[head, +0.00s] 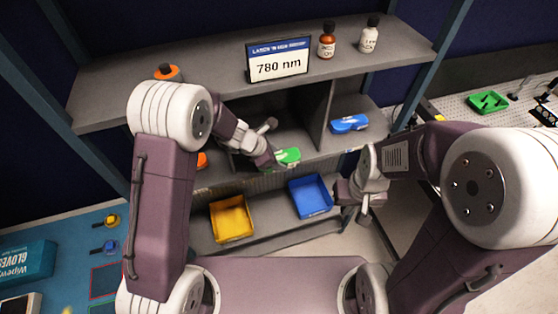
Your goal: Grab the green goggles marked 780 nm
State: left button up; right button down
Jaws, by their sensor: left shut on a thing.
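The green goggles (289,157) are in the middle compartment of the shelf, near its front edge. My left gripper (272,160) reaches in from the left and is shut on their left end, which it partly hides. Any marking on the goggles is too small to read.
Blue goggles (349,124) lie in the right compartment, past a divider (318,110). An orange item (202,160) shows at left behind my arm. Yellow (231,219) and blue (310,196) bins sit below. Brown (327,40) and white (369,37) bottles stand on top.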

aim_at(284, 157)
pick_arm(q)
jog(key=shift+r, duration=0.4)
grip_shut()
notch_tip(284, 157, up, 2)
jog(key=shift+r+p, duration=0.1)
jog(key=shift+p, duration=0.45)
jog(key=shift+s+d+r+b, duration=0.1)
jog(key=shift+s+b, duration=0.15)
jog(key=shift+b, duration=0.05)
jog(key=s+d+b, duration=0.2)
jog(key=s, duration=0.6)
jog(key=s+d+b, duration=0.3)
jog(key=s, duration=0.5)
jog(key=shift+s+d+b, duration=0.2)
jog(key=shift+s+b, duration=0.1)
jog(key=shift+s, duration=0.05)
jog(key=shift+r, duration=0.1)
